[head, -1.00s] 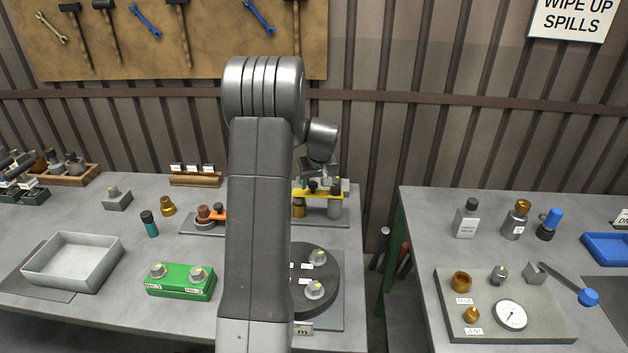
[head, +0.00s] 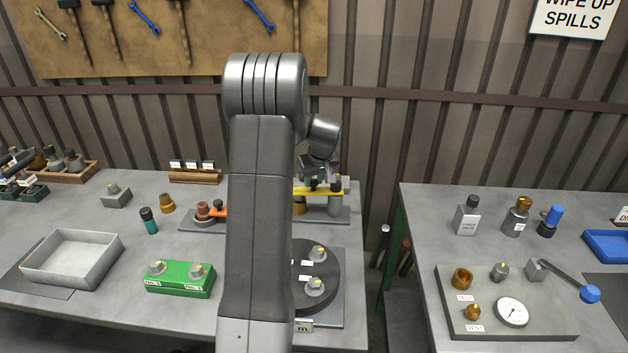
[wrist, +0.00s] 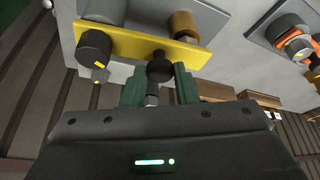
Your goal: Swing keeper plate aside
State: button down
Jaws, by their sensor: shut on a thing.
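The yellow keeper plate (head: 326,191) lies across the tops of a brass-coloured post (head: 299,206) and a grey post (head: 335,206) at the back right of the left bench. In the wrist view the plate (wrist: 128,44) carries a dark knob (wrist: 160,67) at its near edge and a black knob (wrist: 93,46) at its left end. My gripper (wrist: 159,80) has its green fingers shut on the dark knob. In the head view my gripper (head: 316,177) is above the plate, partly hidden by my wrist.
An orange clip (head: 213,211) on another fixture stands just left of my arm. A dark round turntable (head: 322,275) lies in front. A small labelled rack (head: 194,173) stands at the back. A gap separates the two benches.

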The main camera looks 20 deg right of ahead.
jog(key=s+n+b, duration=0.1)
jog(key=n+y+b, duration=0.1)
jog(key=n, duration=0.1)
jog(key=shift+s+f+b, duration=0.15)
jog(key=shift+s+b, duration=0.2)
jog(key=shift+s, duration=0.05)
jog(key=shift+s+d+r+n+g+y+b, duration=0.1)
jog(key=shift+s+d+n+g+y+b, duration=0.55)
jog(key=shift+n, duration=1.05)
jog(key=shift+s+d+r+n+g+y+b, duration=0.1)
jog(key=shift+s+n+g+y, duration=0.2)
jog(key=shift+s+n, duration=1.1)
jog(key=shift+s+d+n+g+y+b, duration=0.4)
jog(key=shift+s+n+y, duration=0.15)
jog(key=shift+n, duration=1.45)
jog(key=c, duration=1.1)
grip_release()
jog(key=shift+c, duration=0.2)
